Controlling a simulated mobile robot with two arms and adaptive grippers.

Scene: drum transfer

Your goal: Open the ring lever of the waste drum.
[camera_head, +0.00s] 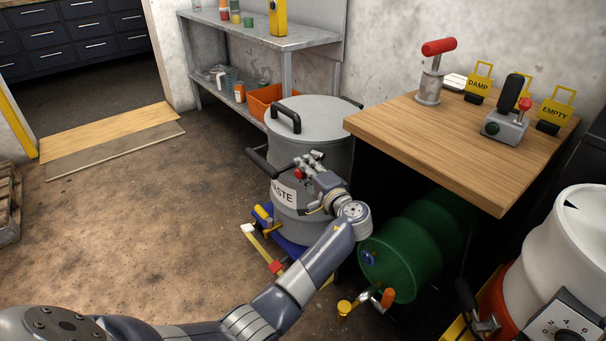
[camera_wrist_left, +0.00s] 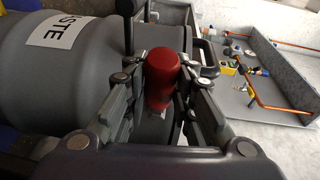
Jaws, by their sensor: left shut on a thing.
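The grey waste drum (camera_head: 310,140) stands left of the wooden table, with its lid on and a black handle (camera_head: 284,117) on top. A white WASTE label (camera_head: 283,193) is on its side and also shows in the left wrist view (camera_wrist_left: 70,30). My left gripper (camera_head: 303,168) is at the drum's front side. In the left wrist view it is shut on the red grip of the ring lever (camera_wrist_left: 162,78), between its two fingers. In the head view only a small red part of the lever (camera_head: 299,174) shows. My right gripper is not in view.
The wooden table (camera_head: 450,140) holds a red-handled tool (camera_head: 433,70) and yellow DAMP and EMPTY signs. A green drum (camera_head: 415,245) lies under it. A white drum (camera_head: 560,240) stands at the right. A metal shelf (camera_head: 262,32) is behind. Floor (camera_head: 130,230) at left is clear.

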